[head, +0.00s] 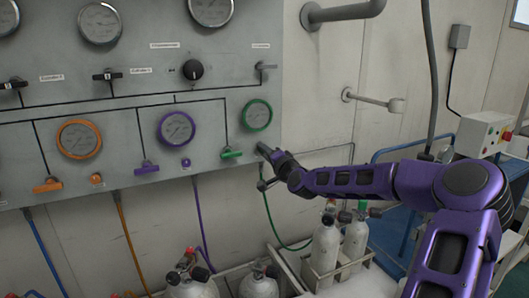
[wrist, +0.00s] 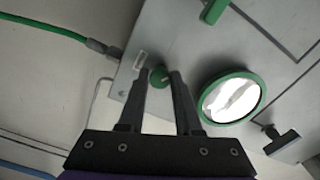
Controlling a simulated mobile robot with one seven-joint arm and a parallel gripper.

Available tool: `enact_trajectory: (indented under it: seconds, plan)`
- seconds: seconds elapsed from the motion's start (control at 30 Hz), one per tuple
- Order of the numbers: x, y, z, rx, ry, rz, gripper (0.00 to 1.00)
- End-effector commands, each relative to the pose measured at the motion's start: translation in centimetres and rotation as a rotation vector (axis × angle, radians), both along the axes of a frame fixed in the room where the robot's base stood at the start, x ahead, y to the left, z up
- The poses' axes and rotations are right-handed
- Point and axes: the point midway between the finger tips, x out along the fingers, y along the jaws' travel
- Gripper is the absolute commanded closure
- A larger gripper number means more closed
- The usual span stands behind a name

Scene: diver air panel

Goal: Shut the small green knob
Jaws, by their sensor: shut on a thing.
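The small green knob (wrist: 157,77) is round and sits low on the grey panel, between my fingertips in the wrist view. My gripper (wrist: 162,73) is shut on it, with one finger on each side. In the head view my gripper (head: 263,150) reaches the panel's lower right edge and hides the knob. How far the knob is turned cannot be told.
A green lever handle (head: 231,154) sits just left of my gripper, below the green-rimmed gauge (head: 257,115). A purple knob (head: 185,163) and an orange knob (head: 96,178) are farther left. A green hose (head: 270,215) hangs below, above white cylinders (head: 326,245).

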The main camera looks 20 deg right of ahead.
Motion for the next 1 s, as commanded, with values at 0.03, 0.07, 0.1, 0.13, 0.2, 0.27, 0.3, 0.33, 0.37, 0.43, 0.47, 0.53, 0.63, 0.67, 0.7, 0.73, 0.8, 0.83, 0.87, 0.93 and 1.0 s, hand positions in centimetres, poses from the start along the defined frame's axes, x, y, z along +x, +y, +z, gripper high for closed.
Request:
enact_trajectory:
  seconds: [0.03,0.07,0.1,0.13,0.2,0.27,0.3,0.33,0.37,0.43,0.47,0.53,0.63,0.67,0.7,0.73,0.8,0.83,0.87,0.93,1.0]
  plan:
    - [0.01,-0.01,-0.01,0.047,0.0,0.001,1.0]
    - [0.01,-0.03,-0.02,0.075,0.001,-0.001,1.0]
    - [0.01,-0.04,-0.01,0.112,0.003,-0.001,1.0]
    - [0.01,-0.04,0.01,0.141,0.003,0.0,1.0]
    - [0.0,-0.08,-0.03,0.208,0.004,-0.001,1.0]
    - [0.0,-0.05,0.0,0.264,0.007,0.0,1.0]
    - [0.01,-0.05,-0.03,0.304,0.008,0.0,1.0]
    - [0.01,-0.05,-0.06,0.331,0.009,0.0,1.0]
    - [0.01,-0.03,-0.04,0.36,0.01,0.0,1.0]
    - [0.02,-0.02,-0.03,0.426,0.012,0.0,1.0]
    - [0.02,-0.04,-0.06,0.456,0.013,0.0,1.0]
    - [0.01,-0.04,0.01,0.521,0.015,0.0,1.0]
    - [0.01,-0.06,-0.02,0.613,0.019,0.0,1.0]
    - [0.01,-0.05,0.0,0.639,0.02,0.0,1.0]
    - [0.0,-0.07,-0.01,0.672,0.021,0.0,1.0]
    - [0.01,-0.07,-0.01,0.697,0.022,0.0,1.0]
    - [0.01,-0.06,0.01,0.753,0.023,0.0,1.0]
    - [0.01,-0.06,0.01,0.774,0.024,0.0,1.0]
    - [0.01,-0.06,0.01,0.795,0.025,0.0,1.0]
    - [0.01,-0.05,0.05,0.84,0.026,0.0,1.0]
    - [0.02,-0.05,0.06,0.881,0.028,0.0,1.0]
